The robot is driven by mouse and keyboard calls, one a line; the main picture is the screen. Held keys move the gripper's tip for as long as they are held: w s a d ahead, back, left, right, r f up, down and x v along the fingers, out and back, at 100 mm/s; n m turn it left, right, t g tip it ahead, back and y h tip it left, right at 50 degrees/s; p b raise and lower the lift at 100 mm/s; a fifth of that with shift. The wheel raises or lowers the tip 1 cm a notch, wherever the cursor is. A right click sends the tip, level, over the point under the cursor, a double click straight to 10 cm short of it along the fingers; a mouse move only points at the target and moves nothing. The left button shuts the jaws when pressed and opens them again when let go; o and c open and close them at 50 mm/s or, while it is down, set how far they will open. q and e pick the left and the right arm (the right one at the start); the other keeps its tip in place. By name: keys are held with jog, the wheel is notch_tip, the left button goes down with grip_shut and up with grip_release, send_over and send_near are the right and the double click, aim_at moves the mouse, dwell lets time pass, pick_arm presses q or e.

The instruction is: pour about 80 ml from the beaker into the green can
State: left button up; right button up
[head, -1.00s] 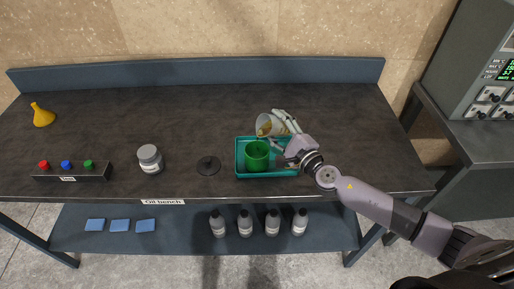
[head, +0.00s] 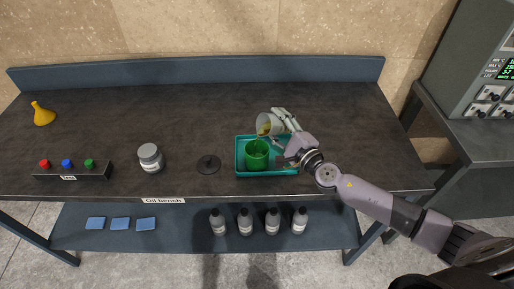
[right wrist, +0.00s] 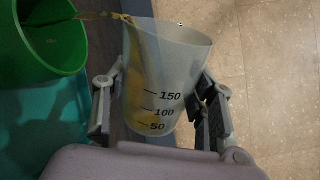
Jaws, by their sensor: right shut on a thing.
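My right gripper (head: 283,128) is shut on the beaker (head: 268,124). The beaker is tilted to the left above the green can (head: 257,156). In the right wrist view the clear beaker (right wrist: 168,65), marked 50, 100 and 150, sits between the two fingers (right wrist: 158,115). Yellow-brown liquid (right wrist: 100,15) runs over its lip toward the green can (right wrist: 55,30), and some liquid shows inside the can. The can stands upright in a teal tray (head: 240,172). My left gripper is out of view.
A black disc with a knob (head: 208,165) lies left of the tray. Farther left are a grey-lidded jar (head: 150,158), a rack with coloured knobs (head: 70,172) and a yellow funnel (head: 43,114). Bottles (head: 245,223) and blue cloths (head: 121,224) are on the lower shelf.

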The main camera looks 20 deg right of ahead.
jog(key=shift+f+n, duration=0.25)
jog(key=shift+n, duration=0.45)
dwell(0.6)
jog(key=shift+a+f+n+p, duration=0.2)
jog(key=shift+a+n+p, duration=0.1)
jog(key=shift+n, duration=0.4)
dwell(0.3)
jog(key=shift+d, duration=0.1)
jog(key=m, duration=0.1)
jog(key=r+m, duration=0.1)
jog(key=shift+d+m+b, duration=0.2)
jog(key=shift+m+b, duration=0.1)
jog(key=shift+f+m+b, duration=0.5)
jog(key=shift+m, duration=0.1)
jog(key=shift+d+r, duration=0.1)
jog(key=shift+r, duration=0.2)
